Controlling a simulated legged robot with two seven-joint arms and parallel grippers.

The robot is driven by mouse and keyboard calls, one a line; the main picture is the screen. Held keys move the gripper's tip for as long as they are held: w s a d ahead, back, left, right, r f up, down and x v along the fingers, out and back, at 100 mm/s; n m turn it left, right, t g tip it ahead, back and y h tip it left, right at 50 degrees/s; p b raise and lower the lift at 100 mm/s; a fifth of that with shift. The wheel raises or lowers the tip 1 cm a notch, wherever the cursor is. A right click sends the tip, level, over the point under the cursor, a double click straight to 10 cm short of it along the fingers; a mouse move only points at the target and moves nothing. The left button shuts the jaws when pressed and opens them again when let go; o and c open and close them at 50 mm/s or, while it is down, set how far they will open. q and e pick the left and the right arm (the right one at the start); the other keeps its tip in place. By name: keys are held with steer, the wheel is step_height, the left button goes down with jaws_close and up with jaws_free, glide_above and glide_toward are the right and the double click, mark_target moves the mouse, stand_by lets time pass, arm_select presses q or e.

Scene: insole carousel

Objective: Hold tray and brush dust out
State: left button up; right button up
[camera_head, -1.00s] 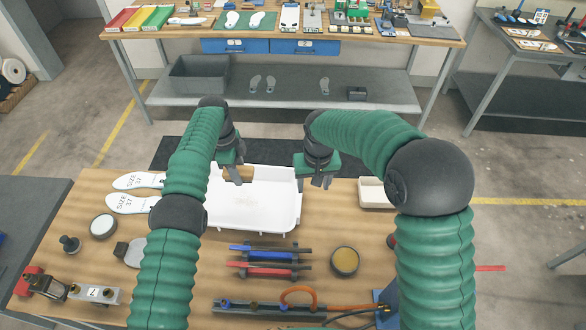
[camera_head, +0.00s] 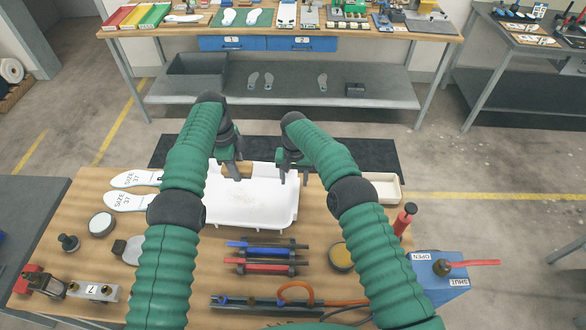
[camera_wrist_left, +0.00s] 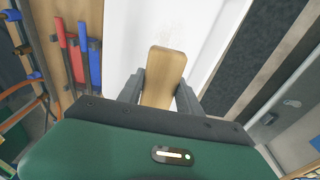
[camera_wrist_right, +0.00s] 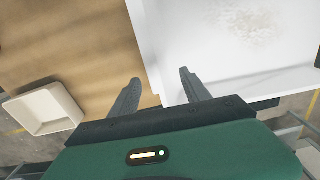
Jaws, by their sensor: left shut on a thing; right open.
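A white tray (camera_head: 255,205) lies on the wooden table. It also shows in the left wrist view (camera_wrist_left: 200,30) and the right wrist view (camera_wrist_right: 185,45). A patch of pale dust (camera_wrist_right: 245,22) lies on its floor. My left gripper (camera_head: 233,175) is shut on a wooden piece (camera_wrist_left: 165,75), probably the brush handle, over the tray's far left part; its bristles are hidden. My right gripper (camera_head: 293,178) is open and empty at the tray's far right edge. In the right wrist view one finger is over the table and the other over the tray.
A small cream box (camera_head: 382,187) stands right of the tray. Blue tools (camera_head: 262,250) and red tools (camera_head: 262,267) lie on a rack in front. White insoles (camera_head: 128,200) lie left. A blue valve box (camera_head: 438,275) and red bottle (camera_head: 404,218) stand at the right.

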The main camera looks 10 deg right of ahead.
mark_target(295, 183)
steer(key=f, duration=0.5)
steer(key=shift+w+d, duration=0.15)
steer(key=shift+d, duration=0.15)
steer(key=shift+a+f, duration=0.1)
steer(key=shift+f, duration=0.2)
steer(key=shift+a, duration=0.1)
steer(key=shift+r, duration=0.1)
steer(key=shift+a, duration=0.1)
steer(key=shift+c, duration=0.9)
steer(key=shift+d, duration=0.2)
jaws_close()
